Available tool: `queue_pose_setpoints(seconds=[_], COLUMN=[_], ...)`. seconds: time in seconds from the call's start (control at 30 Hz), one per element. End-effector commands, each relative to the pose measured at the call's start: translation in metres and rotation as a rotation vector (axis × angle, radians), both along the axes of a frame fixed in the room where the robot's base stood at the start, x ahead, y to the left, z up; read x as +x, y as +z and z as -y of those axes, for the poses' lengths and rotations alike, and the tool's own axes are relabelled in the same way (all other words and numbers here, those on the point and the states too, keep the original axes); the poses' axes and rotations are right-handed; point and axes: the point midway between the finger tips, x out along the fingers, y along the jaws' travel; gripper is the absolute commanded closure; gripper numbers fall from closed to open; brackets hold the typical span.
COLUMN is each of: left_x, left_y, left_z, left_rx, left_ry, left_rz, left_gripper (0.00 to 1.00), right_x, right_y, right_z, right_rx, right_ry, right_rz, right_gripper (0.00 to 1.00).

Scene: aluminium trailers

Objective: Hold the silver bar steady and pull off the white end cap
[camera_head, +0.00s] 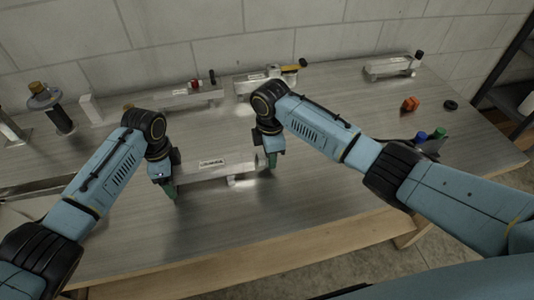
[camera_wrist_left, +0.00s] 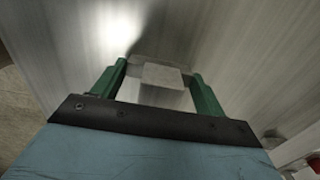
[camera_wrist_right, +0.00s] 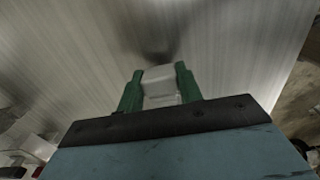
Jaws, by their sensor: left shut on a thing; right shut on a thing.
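The silver bar (camera_head: 215,165) lies across the middle of the table, near its front, between my two grippers. My left gripper (camera_head: 169,188) points down at its left end and is shut on it. In the left wrist view the bar's grey block (camera_wrist_left: 162,76) sits between the green fingers. My right gripper (camera_head: 270,158) points down at the bar's right end. In the right wrist view its green fingers are shut on a pale block, the white end cap (camera_wrist_right: 158,78). In the head view the cap is mostly hidden by the gripper, so I cannot tell whether it touches the bar.
Other silver bars stand along the back, one (camera_head: 190,95) at back left and one (camera_head: 390,66) at back right. An orange block (camera_head: 410,103), a black ring (camera_head: 450,104) and blue and green knobs (camera_head: 439,134) are at right. The front of the table is clear.

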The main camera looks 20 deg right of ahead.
Motion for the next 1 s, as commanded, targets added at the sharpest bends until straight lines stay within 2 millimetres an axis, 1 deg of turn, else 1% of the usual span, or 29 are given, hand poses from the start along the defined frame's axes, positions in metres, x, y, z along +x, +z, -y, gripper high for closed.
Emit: queue_pose_setpoints(seconds=[0.5, 0.83, 1.0], left_x=[0.0, 0.0, 0.0], left_y=[0.0, 0.0, 0.0], left_z=[0.0, 0.0, 0.0], left_rx=[0.0, 0.0, 0.0], left_ry=[0.001, 0.001, 0.001], left_rz=[0.001, 0.001, 0.001], left_gripper=[0.57, 0.57, 0.57], right_x=[0.0, 0.0, 0.0], right_y=[0.0, 0.0, 0.008], right_z=[0.015, 0.016, 0.016], right_rx=[-0.001, 0.0, 0.0], right_ry=[0.001, 0.0, 0.0], right_rz=[0.0, 0.0, 0.001], right_gripper=[0.86, 0.86, 0.86])
